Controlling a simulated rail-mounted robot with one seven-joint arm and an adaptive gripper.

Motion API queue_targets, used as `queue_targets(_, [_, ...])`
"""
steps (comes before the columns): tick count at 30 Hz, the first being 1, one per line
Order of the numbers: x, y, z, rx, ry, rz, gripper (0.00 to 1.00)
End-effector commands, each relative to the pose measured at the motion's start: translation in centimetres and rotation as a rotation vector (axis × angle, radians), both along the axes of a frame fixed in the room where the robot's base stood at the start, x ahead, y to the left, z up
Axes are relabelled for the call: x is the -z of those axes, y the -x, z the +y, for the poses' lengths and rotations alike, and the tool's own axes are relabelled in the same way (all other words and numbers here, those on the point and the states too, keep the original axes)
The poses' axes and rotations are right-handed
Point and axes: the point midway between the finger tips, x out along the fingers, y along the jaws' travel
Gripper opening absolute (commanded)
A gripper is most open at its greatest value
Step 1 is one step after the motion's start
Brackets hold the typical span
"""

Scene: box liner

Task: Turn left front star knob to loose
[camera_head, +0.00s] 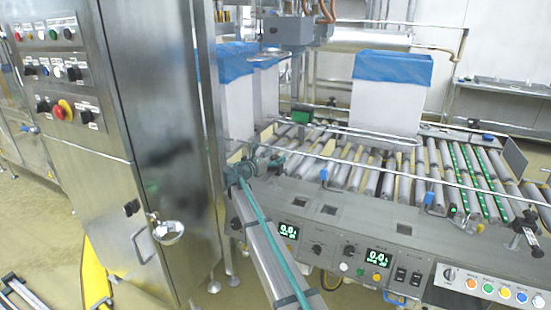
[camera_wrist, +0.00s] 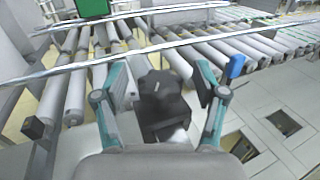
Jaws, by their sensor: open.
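A black star knob (camera_wrist: 160,92) on a dark block shows in the middle of the wrist view. My gripper (camera_wrist: 159,80) is open, with one teal-edged finger to the left of the knob and the other to its right. Gaps show between the fingers and the knob, and I see no contact. In the head view my gripper (camera_head: 262,160) is at the left front corner of the roller conveyor. The knob cannot be made out there behind the gripper.
A guide rail (camera_head: 400,174) runs along the front of the rollers. A blue-handled clamp (camera_wrist: 235,66) stands just right of my gripper. The front control panel (camera_head: 330,250) lies below. Blue-lined white boxes (camera_head: 388,100) stand behind. A steel cabinet (camera_head: 165,120) is at left.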

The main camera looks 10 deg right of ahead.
Motion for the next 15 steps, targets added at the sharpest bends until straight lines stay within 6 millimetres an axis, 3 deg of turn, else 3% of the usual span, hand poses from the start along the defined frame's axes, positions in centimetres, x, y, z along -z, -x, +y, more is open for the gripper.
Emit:
queue_targets(11, [-0.01,-0.32,-0.45,0.000,0.000,0.000,0.71])
queue_targets(15, [-0.01,-0.31,-0.45,0.000,0.000,0.000,0.50])
